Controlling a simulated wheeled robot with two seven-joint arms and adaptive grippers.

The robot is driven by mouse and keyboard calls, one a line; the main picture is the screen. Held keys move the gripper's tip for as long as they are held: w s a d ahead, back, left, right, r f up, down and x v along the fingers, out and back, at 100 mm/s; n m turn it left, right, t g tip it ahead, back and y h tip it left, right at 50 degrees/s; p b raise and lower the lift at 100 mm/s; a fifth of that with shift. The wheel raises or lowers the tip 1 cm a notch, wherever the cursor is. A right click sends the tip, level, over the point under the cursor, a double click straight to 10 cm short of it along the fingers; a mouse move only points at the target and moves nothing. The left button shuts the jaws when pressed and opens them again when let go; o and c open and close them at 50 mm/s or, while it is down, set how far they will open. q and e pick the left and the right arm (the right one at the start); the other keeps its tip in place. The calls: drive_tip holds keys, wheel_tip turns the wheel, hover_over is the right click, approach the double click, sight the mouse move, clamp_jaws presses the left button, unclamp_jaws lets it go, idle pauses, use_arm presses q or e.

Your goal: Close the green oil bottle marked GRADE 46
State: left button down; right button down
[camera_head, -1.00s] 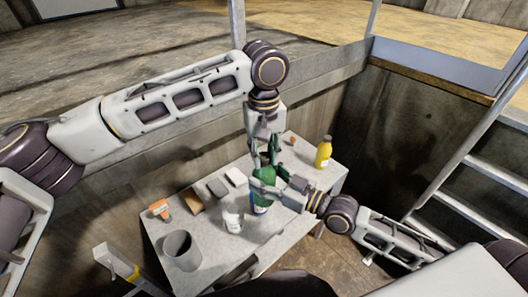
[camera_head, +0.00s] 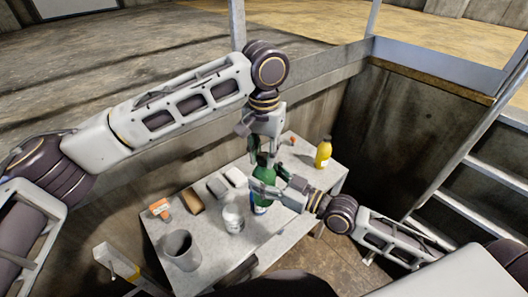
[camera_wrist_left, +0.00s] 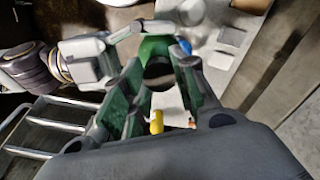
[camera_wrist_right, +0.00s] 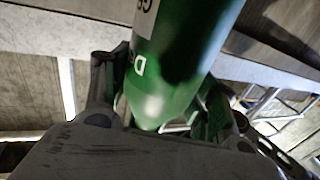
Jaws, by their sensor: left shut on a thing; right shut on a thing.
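The green bottle (camera_head: 264,160) is upright above the middle of the table. In the right wrist view the green bottle (camera_wrist_right: 190,45) fills the space between my fingers, with part of its white lettering showing. My right gripper (camera_head: 268,187) is shut on its body from the right. My left gripper (camera_head: 261,150) points down over the bottle's top. In the left wrist view a dark round cap (camera_wrist_left: 158,70) sits between the fingers of my left gripper (camera_wrist_left: 155,88), over the green body. My left gripper is shut on this cap. The seat of the cap on the neck is hidden.
The grey table (camera_head: 215,250) holds a yellow bottle (camera_head: 323,154), white cup (camera_head: 232,219), grey container (camera_head: 182,250), orange-and-white item (camera_head: 160,208), brown box (camera_head: 193,201) and pale blocks (camera_head: 236,177). A wall stands behind; a metal stair (camera_head: 485,185) is at right.

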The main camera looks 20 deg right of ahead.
use_arm(q)
drive_tip(key=m, duration=1.3)
drive_tip(key=shift+w+m, duration=0.1)
drive_tip(key=shift+m, duration=0.3)
drive_tip(key=c, duration=1.1)
unclamp_jaws()
drive_tip(key=shift+r, duration=2.2)
drive_tip(key=shift+c, duration=0.3)
